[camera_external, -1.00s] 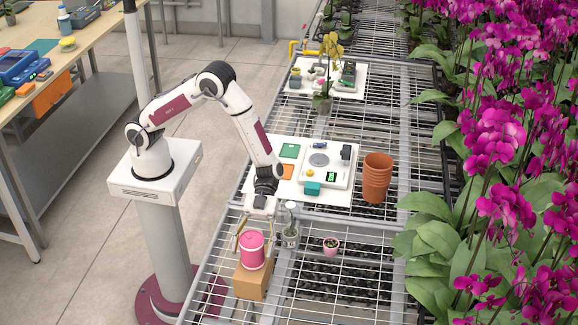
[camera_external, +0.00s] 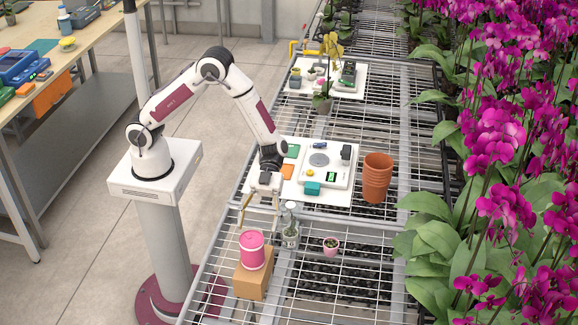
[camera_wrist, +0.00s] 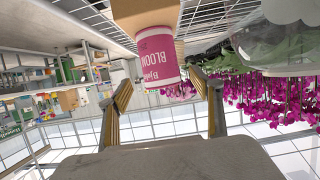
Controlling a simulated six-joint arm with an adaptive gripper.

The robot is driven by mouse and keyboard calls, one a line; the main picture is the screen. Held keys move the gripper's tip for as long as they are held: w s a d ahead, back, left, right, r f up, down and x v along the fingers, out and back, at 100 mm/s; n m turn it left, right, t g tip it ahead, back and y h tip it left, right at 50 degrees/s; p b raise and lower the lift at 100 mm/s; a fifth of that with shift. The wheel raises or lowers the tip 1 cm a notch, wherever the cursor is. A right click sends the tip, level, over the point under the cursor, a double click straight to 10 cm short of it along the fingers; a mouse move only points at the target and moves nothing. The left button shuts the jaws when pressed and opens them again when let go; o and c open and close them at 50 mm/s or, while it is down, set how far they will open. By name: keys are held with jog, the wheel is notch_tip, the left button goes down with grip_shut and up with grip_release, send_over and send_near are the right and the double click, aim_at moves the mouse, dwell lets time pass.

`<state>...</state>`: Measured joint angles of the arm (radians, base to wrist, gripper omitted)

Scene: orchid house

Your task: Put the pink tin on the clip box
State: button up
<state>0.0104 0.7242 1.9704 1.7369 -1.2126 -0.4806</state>
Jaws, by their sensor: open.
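The pink tin (camera_external: 252,250) stands upright on top of the brown clip box (camera_external: 252,284), which sits on the wire bench near its front left edge. My gripper (camera_external: 260,213) is open and empty, above and behind the tin, apart from it. In the wrist view the pink tin (camera_wrist: 154,52) with white lettering shows beyond the open fingers of my gripper (camera_wrist: 162,105), its end against the brown clip box (camera_wrist: 140,10).
A clear glass bottle (camera_external: 290,232) stands on the bench right of my gripper. A small pink pot with a plant (camera_external: 331,245) is further right. The front right mesh is clear.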

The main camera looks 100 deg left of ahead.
jog(key=shift+v, duration=2)
jog(key=w+a+r+n+t+y, duration=0.65)
jog(key=w+a+r+t, duration=0.5)
jog(key=r, duration=0.35)
jog(key=s+a+r+n+y, duration=0.3)
jog(key=a+r+y, duration=0.2)
jog(key=a, duration=0.2)
jog(key=s+a+r+n+g+y, duration=0.15)
jog(key=s+a+n+y, duration=0.4)
jog(key=s, duration=0.85)
jog(key=s+d+f+n+g+h, duration=0.1)
jog(key=s+f+g, duration=0.1)
jog(key=s, duration=0.7)
jog(key=s+d+f+n+g+h, duration=0.1)
jog(key=s+f+n+g+h, duration=0.1)
jog(key=s, duration=0.8)
jog(key=shift+d+f+h, duration=0.3)
jog(key=shift+f, duration=0.45)
